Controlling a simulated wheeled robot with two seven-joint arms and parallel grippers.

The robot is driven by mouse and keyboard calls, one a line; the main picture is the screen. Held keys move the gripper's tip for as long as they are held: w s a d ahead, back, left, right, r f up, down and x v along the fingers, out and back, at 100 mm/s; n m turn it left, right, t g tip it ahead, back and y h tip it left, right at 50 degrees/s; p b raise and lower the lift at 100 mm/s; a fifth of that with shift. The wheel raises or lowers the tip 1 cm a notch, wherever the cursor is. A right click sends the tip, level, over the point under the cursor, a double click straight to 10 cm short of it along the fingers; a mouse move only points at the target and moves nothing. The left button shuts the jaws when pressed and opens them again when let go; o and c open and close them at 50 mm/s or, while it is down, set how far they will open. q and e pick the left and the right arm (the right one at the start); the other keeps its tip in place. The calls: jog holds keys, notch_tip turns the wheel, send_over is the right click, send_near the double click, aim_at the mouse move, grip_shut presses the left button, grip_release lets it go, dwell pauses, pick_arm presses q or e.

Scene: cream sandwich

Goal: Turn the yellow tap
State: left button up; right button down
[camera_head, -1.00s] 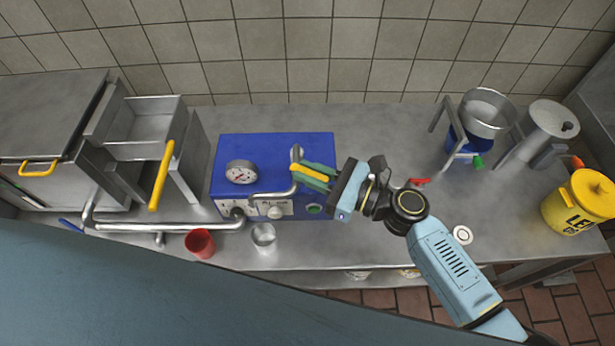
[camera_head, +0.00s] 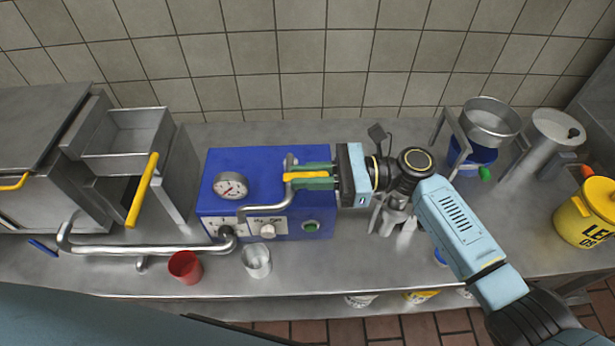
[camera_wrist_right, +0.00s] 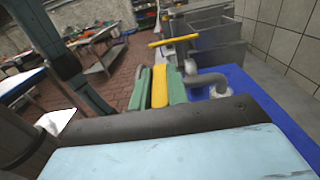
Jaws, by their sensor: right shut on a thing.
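The yellow tap (camera_head: 306,175) is a small lever handle at the top of a bent grey pipe (camera_head: 287,196) on the blue box (camera_head: 222,199). The right wrist view shows the yellow lever (camera_wrist_right: 160,88) held between the two green fingers. My left gripper is in neither view.
The box carries a gauge (camera_head: 230,186) and a green button (camera_head: 311,226). A red cup (camera_head: 185,267) and a metal cup (camera_head: 257,261) stand in front. A fryer with a yellow handle (camera_head: 143,190) is left. A yellow bucket (camera_head: 588,214) is far right.

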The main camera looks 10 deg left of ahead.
jog(key=c, duration=1.4)
grip_release()
jog(key=shift+o, duration=0.2)
jog(key=b+v, duration=0.1)
jog(key=v, duration=1.2)
jog(key=shift+d+b, duration=0.2)
jog(key=shift+b, duration=0.2)
